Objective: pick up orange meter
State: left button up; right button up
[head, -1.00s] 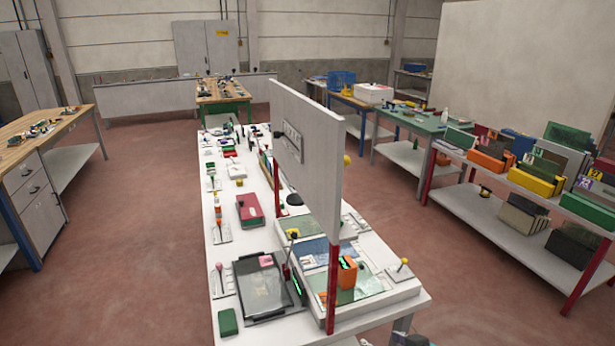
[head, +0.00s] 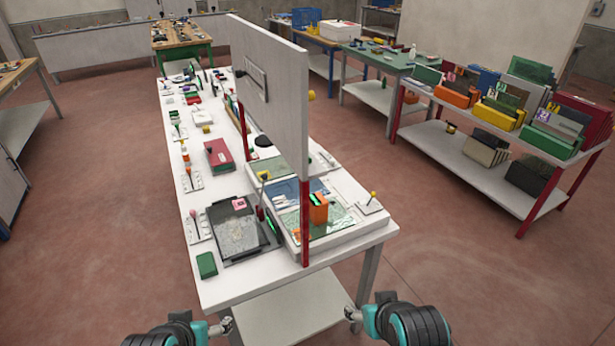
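The orange meter (head: 318,208) is a small upright orange box with a dark green face on its upper left. It stands on the glass-topped white tray at the near right of the long white table, just right of the red post. The ends of my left arm (head: 225,327) and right arm (head: 353,314) show at the bottom edge, small and grey, well short of the meter and apart from it. Whether their fingers are open or shut is too small to tell.
A white upright panel (head: 270,90) on a red post (head: 305,225) rises beside the meter. A dark-framed tray (head: 237,232), a green box (head: 207,265) and a yellow-knobbed stand (head: 370,203) are nearby. A rack (head: 470,160) stands at right. The floor between it and the table is clear.

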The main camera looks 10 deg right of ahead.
aim_at(318, 206)
jog(key=i+j+z, duration=0.2)
jog(key=j+z, duration=0.15)
jog(key=j, duration=0.95)
jog(key=j+z, duration=0.35)
jog(key=j, duration=0.95)
jog(key=i+l, duration=0.2)
jog(key=i+z, duration=0.05)
